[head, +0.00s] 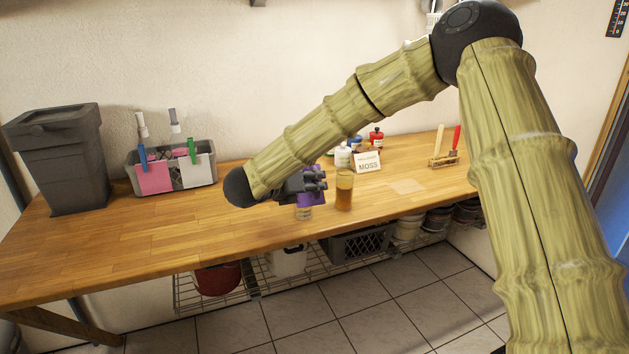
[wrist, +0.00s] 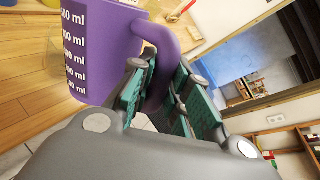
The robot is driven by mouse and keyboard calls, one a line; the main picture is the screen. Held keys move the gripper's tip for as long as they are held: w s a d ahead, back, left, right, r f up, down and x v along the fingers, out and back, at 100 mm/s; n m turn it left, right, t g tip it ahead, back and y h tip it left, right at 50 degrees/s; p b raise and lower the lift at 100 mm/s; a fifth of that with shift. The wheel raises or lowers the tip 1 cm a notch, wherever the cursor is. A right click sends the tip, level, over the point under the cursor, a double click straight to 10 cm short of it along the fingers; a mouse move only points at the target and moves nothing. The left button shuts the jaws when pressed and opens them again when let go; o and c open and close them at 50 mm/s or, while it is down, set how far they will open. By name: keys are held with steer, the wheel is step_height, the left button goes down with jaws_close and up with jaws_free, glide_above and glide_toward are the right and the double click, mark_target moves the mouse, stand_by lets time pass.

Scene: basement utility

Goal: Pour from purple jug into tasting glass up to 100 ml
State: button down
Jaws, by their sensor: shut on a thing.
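The purple jug (head: 319,198) is mostly hidden behind my gripper (head: 314,182) in the head view. In the wrist view the jug (wrist: 112,38) shows its white ml scale and its handle. My gripper (wrist: 160,95) is shut on that handle. A small clear glass (head: 304,212) is close below and left of the jug, near the front of the bench. A taller glass with amber liquid (head: 344,190) stands just right of the jug. I cannot tell which one is the tasting glass, nor see the jug's contents or any stream.
The wooden bench (head: 150,237) is clear at front left. A dark bin (head: 62,160) and a grey caddy (head: 202,172) stand at the left. Small bottles (head: 376,138), a MOSS card (head: 368,162) and a rack with handled tools (head: 444,162) stand behind and right.

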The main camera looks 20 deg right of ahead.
steer(key=shift+w+r+g+p, duration=0.25)
steer(key=shift+g+p, duration=0.15)
steer(key=shift+p, duration=0.25)
steer(key=shift+f+n, duration=0.15)
steer(key=shift+n, duration=0.25)
steer(key=shift+w+g+p, duration=0.15)
steer(key=shift+g+p, duration=0.15)
steer(key=shift+p, duration=0.4)
steer(key=shift+n+y, duration=0.3)
stand_by(0.6)
steer(key=shift+w+r+p, duration=0.25)
steer(key=shift+r+p, duration=0.15)
steer(key=shift+p, duration=0.2)
steer(key=shift+w+n+g+p, duration=0.25)
steer(key=shift+n+g+p, duration=0.15)
steer(key=shift+n, duration=0.1)
stand_by(1.8)
steer(key=shift+f+b, duration=0.2)
steer(key=shift+b, duration=0.15)
stand_by(0.6)
steer(key=b, duration=0.2)
steer(key=shift+s+f+m+t+b, duration=0.25)
steer(key=shift+s+m+t+b, duration=0.25)
steer(key=shift+m+t+b, duration=0.1)
steer(key=shift+b, duration=0.75)
